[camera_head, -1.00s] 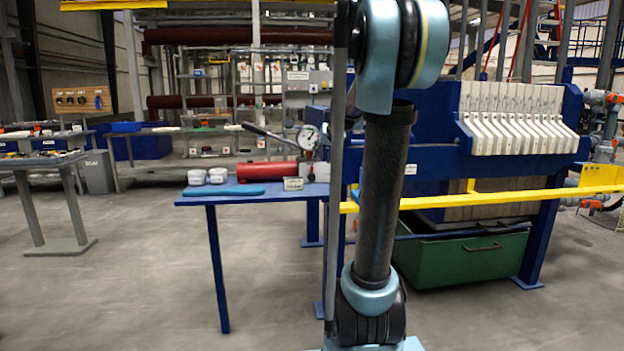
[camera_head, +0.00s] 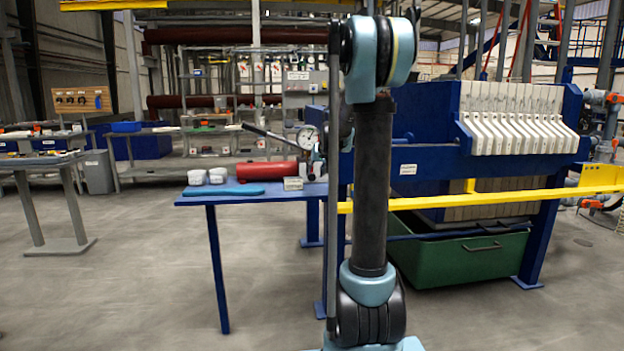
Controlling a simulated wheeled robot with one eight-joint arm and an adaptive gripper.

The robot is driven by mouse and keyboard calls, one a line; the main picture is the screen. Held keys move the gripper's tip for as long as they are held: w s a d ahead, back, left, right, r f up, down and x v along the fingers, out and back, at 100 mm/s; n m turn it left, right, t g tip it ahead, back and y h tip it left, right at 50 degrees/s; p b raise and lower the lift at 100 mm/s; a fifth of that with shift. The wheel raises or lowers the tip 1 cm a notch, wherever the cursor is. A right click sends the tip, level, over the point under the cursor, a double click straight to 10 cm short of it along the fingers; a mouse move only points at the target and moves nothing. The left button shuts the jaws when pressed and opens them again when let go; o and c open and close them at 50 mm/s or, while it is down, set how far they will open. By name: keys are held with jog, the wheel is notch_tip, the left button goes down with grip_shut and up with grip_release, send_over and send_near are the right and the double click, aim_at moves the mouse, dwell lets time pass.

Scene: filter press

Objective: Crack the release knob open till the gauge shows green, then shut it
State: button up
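The round white-faced gauge (camera_head: 307,138) stands on the hand pump at the right end of the blue side table. It is too small to tell where its needle points or whether it shows green. The pump has a red cylinder (camera_head: 267,172) and a dark lever (camera_head: 268,133) sloping up to the left. The release knob cannot be made out. My arm stands upright in front of the press, right of the gauge. A small dark shape just right of the gauge may be my gripper (camera_head: 318,157). Its fingers, and any contact with the knob, cannot be seen.
The blue table (camera_head: 190,200) also holds two white tubs (camera_head: 196,177), a blue cloth (camera_head: 237,190) and a small label block (camera_head: 293,184). The blue filter press (camera_head: 425,150) with white plates, a yellow rail (camera_head: 440,203) and green bin (camera_head: 472,258) stand at right.

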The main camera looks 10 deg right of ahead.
aim_at(313, 175)
jog(key=shift+x, duration=2.9)
jog(key=shift+c, duration=0.3)
jog(key=c, duration=0.7)
